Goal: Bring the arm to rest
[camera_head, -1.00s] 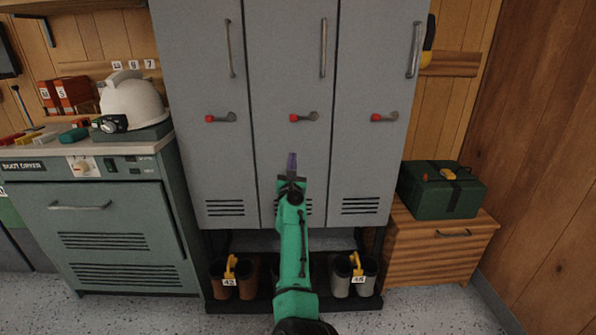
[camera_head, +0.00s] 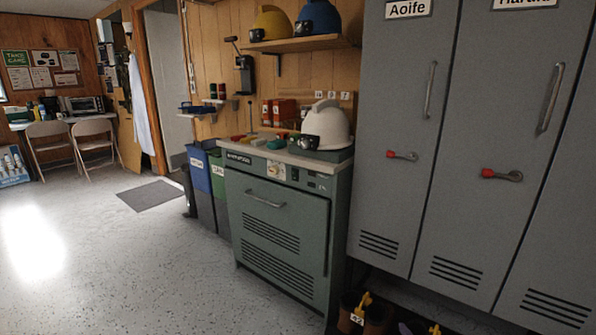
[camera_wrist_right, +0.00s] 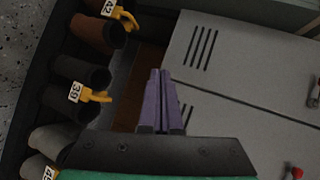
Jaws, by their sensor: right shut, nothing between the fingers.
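My right gripper (camera_wrist_right: 160,100) shows in the right wrist view with its two purple fingers together and nothing between them. It is in front of the lower part of the grey lockers (camera_wrist_right: 235,65), near the boots below them. The green arm itself is out of the head view. My left gripper is in neither view.
Boots with yellow numbered tags (camera_wrist_right: 85,72) stand under the lockers (camera_head: 400,130). A boot dryer (camera_head: 275,225) with a white helmet (camera_head: 327,125) on top stands left of them. Bins (camera_head: 202,185) stand beyond it. The floor (camera_head: 120,260) at left is clear.

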